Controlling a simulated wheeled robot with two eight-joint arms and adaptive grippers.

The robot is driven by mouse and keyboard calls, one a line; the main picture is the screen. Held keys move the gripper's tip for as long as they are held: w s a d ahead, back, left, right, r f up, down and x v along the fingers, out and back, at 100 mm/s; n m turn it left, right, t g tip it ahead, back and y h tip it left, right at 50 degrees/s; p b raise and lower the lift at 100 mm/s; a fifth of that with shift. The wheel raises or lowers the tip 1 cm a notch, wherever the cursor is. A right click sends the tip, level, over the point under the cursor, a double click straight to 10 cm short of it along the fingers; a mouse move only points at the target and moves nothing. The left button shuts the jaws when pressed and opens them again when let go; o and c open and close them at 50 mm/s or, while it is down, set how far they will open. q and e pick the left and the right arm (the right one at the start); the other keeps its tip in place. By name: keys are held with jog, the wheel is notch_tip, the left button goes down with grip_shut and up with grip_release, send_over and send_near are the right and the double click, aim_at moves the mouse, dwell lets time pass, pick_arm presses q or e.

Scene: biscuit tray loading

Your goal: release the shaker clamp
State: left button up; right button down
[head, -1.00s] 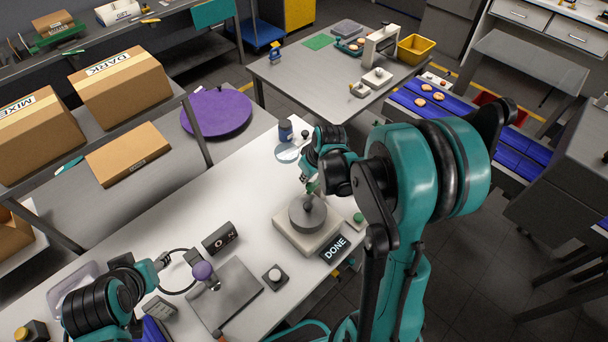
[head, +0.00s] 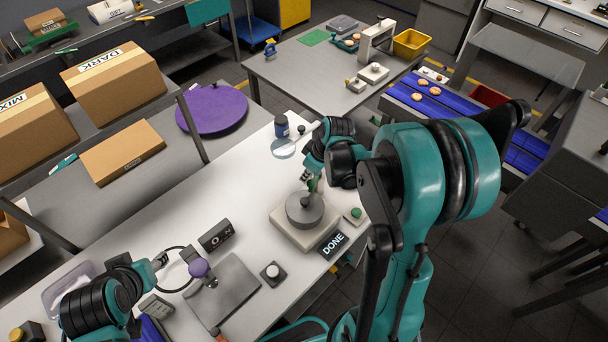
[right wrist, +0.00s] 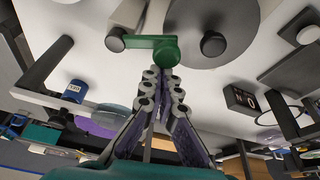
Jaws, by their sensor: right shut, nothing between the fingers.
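The shaker (head: 290,232) has a pale base and a round grey plate (head: 304,211) on the white bench. Its green clamp lever (head: 313,186) stands at the plate in the head view. In the right wrist view the green lever (right wrist: 147,42) ends in a round green knob just ahead of my fingertips. My right gripper (right wrist: 162,72) is shut and empty, close to that knob. I cannot tell whether it touches. In the head view my right gripper (head: 308,178) is small and partly hidden at the plate's far side. My left gripper (head: 161,261) is at lower left, its fingers too small to judge.
A DONE sign (head: 332,244) and a green button (head: 356,213) flank the shaker. A blue-labelled jar (head: 282,127) and a clear dish (head: 283,148) stand beyond it.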

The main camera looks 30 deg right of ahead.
jog(key=n, duration=0.1)
jog(key=s+d+n+b, duration=0.1)
jog(key=n, duration=0.1)
jog(key=s+n+g+y, duration=0.1)
jog(key=shift+d+f+n, duration=0.1)
jog(key=shift+d+n, duration=0.15)
jog(key=shift+n, duration=0.05)
pick_arm(q)
jog(key=shift+s+d+f+b, duration=0.15)
jog(key=shift+f+b, duration=0.45)
jog(key=shift+f, duration=0.3)
jog(key=shift+s+d+f+b, duration=0.15)
jog(key=shift+f+b, duration=0.45)
jog(key=shift+f, duration=0.3)
pick_arm(e)
jog(key=shift+s+d+n+g+y, duration=0.15)
jog(key=shift+s+d+n+g, duration=0.1)
jog(key=shift+d+n, duration=0.45)
jog(key=shift+s+d+n+g+y, duration=0.15)
jog(key=shift+s+d+n, duration=0.1)
jog(key=shift+d+n, duration=0.45)
jog(key=shift+s+d+n+g+y, duration=0.1)
jog(key=shift+s+d+n+g, duration=0.15)
jog(key=shift+d+n, duration=0.45)
